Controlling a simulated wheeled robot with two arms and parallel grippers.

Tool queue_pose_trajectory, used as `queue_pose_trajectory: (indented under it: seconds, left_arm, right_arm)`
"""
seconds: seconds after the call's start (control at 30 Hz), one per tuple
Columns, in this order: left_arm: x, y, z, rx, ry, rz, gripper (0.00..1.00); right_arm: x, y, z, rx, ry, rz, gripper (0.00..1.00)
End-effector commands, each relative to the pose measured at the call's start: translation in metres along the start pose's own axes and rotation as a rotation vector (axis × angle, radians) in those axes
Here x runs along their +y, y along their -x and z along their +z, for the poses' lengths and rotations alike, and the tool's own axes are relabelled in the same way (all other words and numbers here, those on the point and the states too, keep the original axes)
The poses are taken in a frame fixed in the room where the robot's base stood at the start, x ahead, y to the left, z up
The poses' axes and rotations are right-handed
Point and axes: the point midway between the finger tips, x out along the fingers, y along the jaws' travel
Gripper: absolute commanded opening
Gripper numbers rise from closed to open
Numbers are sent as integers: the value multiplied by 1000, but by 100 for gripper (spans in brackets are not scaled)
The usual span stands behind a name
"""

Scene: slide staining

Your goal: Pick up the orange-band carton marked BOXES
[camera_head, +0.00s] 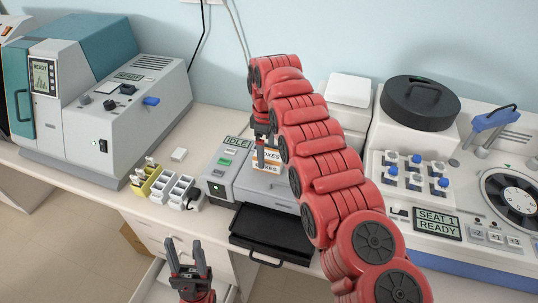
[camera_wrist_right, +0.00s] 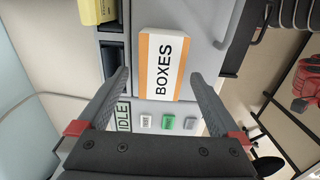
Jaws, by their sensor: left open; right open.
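The carton marked BOXES (camera_wrist_right: 160,66) is white with orange bands. In the right wrist view it lies just beyond and between the fingertips of my right gripper (camera_wrist_right: 160,80), which is open, with a gap at each side. In the head view the carton (camera_head: 271,168) sits on a grey device in the middle of the bench, showing lettering on two levels, and my right arm partly hides it. My right gripper (camera_head: 262,152) points down at it. My left gripper (camera_head: 188,258) is open and empty at the lower left, away from the carton.
The grey device has an IDLE display (camera_head: 231,146) and a black tray (camera_head: 270,233) in front. Yellow and grey racks (camera_head: 174,188) stand left of it. A large analyser (camera_head: 120,110) fills the left. A machine reading SEAT 1 READY (camera_head: 437,223) stands right.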

Motion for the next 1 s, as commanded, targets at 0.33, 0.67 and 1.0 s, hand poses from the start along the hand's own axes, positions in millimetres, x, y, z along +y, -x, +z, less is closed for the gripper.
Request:
queue_pose_trajectory:
  seconds: [0.33, 0.67, 1.0]
  left_arm:
    - [-1, -12, -2, 0, 0, 0, 50]
    - [-1, -11, -2, 0, 0, 0, 50]
    - [-1, -11, -2, 0, 0, 0, 50]
  right_arm:
    - [0, -27, -1, -1, 1, -2, 100]
    - [0, -27, -1, -1, 2, -2, 55]
    - [0, -27, -1, -1, 2, -2, 13]
